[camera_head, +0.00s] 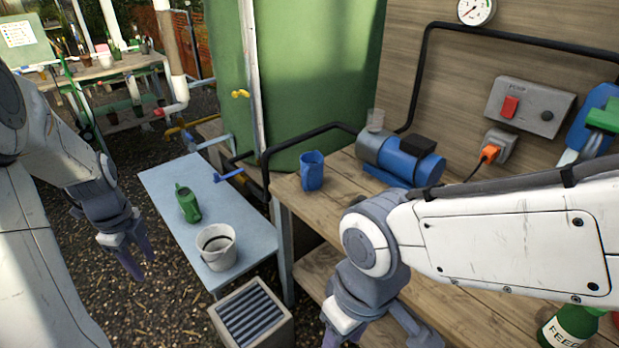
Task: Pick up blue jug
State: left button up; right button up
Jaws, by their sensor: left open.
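The blue jug (312,171) stands upright on the near left corner of the wooden bench (345,200), beside the green tank. My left gripper (139,258) hangs at the left over the gravel, open and empty, well to the left of the jug and apart from it. My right gripper (382,338) is at the bottom middle, nearer to me than the jug, pointing down. Its fingers are spread with nothing seen between them, and the picture's lower edge cuts close to their tips. The jug is fully in view.
A pale blue table (165,183) holds a green watering can (187,204) and a white bucket (216,247). A blue pump (400,160) stands on the bench right of the jug. A ribbed box (251,315) stands below. The large green tank (310,80) rises behind.

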aim_at(311, 175)
jog(key=z, duration=0.25)
jog(key=i, duration=1)
jog(key=z, duration=0.65)
